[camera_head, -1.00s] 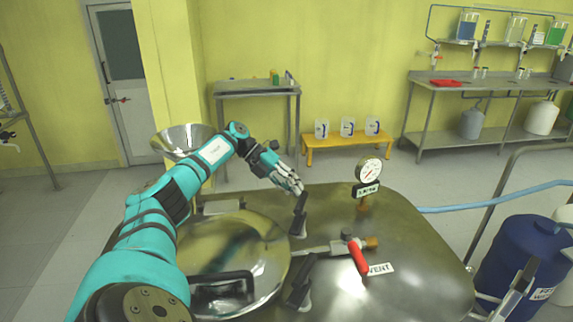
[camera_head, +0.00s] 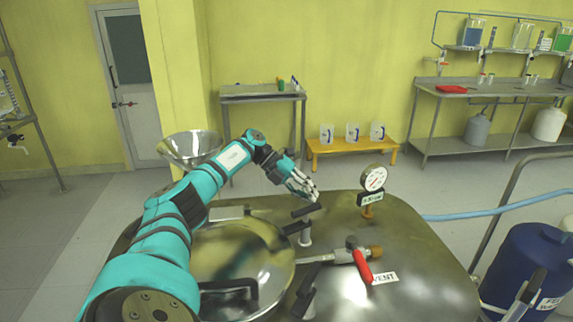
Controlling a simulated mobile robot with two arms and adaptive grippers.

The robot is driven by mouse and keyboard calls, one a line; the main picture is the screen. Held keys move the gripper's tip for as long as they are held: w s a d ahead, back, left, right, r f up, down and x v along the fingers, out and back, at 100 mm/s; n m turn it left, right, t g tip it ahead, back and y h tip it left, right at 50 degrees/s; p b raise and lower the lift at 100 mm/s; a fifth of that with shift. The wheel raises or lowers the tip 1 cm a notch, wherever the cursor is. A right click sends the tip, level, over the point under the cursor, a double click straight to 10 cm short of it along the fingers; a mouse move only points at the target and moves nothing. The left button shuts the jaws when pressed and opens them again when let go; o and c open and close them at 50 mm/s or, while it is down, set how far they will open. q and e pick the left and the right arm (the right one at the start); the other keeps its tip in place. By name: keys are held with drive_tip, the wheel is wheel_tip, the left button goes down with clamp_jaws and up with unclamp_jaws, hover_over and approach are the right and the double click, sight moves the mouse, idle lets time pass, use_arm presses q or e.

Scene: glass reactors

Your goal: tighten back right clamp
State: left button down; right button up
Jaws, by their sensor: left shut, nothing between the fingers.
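The back right clamp (camera_head: 304,238) stands on the reactor lid, at the right rear of the round hatch cover (camera_head: 240,262). It has a metal post and dark bars, one of which lies nearly level (camera_head: 306,211). My left gripper (camera_head: 315,198) is shut and empty, with its fingertips just above and behind this upper bar. I cannot tell whether they touch it. The front right clamp (camera_head: 306,292) sits nearer, at the hatch's right edge. My right gripper is not in view.
A pressure gauge (camera_head: 374,178) rises from the lid right of the clamp. A red-handled vent valve (camera_head: 362,266) lies in front of it. A metal funnel (camera_head: 190,146) is behind my left arm. A blue drum (camera_head: 520,265) stands at the right.

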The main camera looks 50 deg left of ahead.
use_arm(q)
drive_tip(key=shift+d, duration=0.1)
idle(0.6)
drive_tip(key=v, duration=1.2)
